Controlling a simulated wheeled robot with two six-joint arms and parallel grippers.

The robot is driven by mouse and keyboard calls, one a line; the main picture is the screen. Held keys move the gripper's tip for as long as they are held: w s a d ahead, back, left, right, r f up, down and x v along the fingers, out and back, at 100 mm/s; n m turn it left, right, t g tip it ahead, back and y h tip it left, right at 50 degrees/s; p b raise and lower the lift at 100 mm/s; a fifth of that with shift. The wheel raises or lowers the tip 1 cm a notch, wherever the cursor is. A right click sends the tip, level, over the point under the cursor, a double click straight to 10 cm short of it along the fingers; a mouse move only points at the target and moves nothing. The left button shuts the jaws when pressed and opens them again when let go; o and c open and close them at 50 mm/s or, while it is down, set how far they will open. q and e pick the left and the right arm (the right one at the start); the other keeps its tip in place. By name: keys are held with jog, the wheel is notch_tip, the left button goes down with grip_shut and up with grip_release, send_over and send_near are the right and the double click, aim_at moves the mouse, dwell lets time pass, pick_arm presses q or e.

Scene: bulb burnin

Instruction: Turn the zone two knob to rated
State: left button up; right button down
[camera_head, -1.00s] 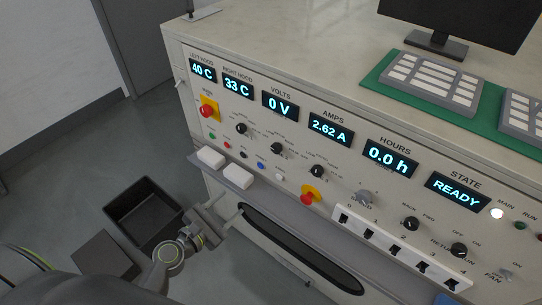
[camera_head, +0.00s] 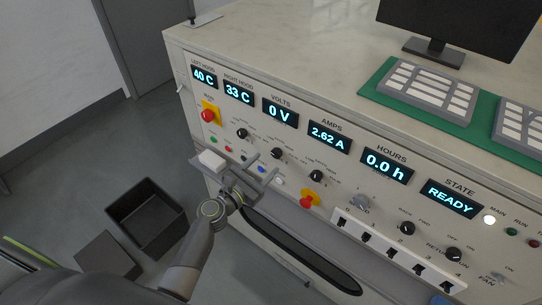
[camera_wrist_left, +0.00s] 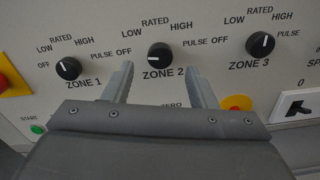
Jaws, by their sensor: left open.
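The zone two knob (camera_wrist_left: 159,55) is a round black knob with a white mark, under its OFF, LOW, RATED and HIGH labels. Its mark points left, toward OFF. My left gripper (camera_head: 262,170) is open in front of the panel, just below and left of this knob. In the left wrist view its two fingers (camera_wrist_left: 160,72) are apart, with the knob showing between and just above the tips. Nothing is held. My right gripper is not in view.
The zone one knob (camera_wrist_left: 67,68) and zone three knob (camera_wrist_left: 260,44) flank it. A yellow-and-red stop button (camera_head: 309,199) and a row of switches (camera_head: 390,255) lie to the right.

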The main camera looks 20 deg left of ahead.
aim_at(275, 155)
pick_arm(q)
jog(key=shift+x, duration=2.05)
jog(key=c, duration=1)
